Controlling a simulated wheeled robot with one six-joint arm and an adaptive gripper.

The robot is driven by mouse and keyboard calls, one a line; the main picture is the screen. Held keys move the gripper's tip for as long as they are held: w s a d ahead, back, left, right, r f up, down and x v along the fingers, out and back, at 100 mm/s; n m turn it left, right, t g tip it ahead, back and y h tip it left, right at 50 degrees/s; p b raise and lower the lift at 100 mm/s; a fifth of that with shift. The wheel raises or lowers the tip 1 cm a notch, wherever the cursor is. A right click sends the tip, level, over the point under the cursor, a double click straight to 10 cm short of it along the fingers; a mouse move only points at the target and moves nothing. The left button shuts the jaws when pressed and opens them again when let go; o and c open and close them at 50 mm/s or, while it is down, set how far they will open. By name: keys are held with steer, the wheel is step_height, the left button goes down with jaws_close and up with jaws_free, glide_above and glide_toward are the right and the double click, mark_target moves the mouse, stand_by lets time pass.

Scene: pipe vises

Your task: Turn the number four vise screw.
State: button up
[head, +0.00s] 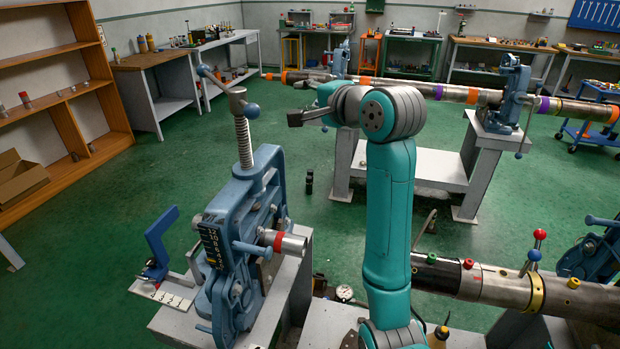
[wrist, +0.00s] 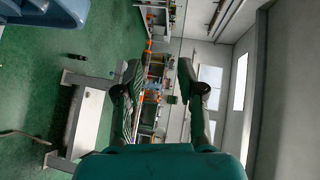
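A large blue pipe vise (head: 240,235) stands on a grey stand at the front left. Its upright threaded screw (head: 243,140) is topped by a slanting handle bar (head: 225,88) with ball ends. A short pipe with a red band (head: 283,242) sticks out of its right side. Other blue vises stand at the back right (head: 508,95), the back middle (head: 340,60) and the right edge (head: 592,252). I cannot read which one is number four. My gripper (head: 308,117) is raised to the right of the front vise's handle, apart from it. In the wrist view its fingers (wrist: 160,68) are spread and empty.
A long pipe with coloured bands (head: 460,94) crosses the back on stands. A thick dark pipe (head: 480,283) lies at the right. A wooden shelf (head: 60,110) stands at the left, with workbenches (head: 160,62) behind. Green floor (head: 110,205) is open between.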

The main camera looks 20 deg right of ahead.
steer(key=s+f+n+h, duration=0.1)
steer(key=s+f, duration=0.2)
steer(key=f, duration=1.4)
steer(key=shift+a+f, duration=0.2)
steer(key=shift+a, duration=0.05)
steer(key=shift+s, duration=0.1)
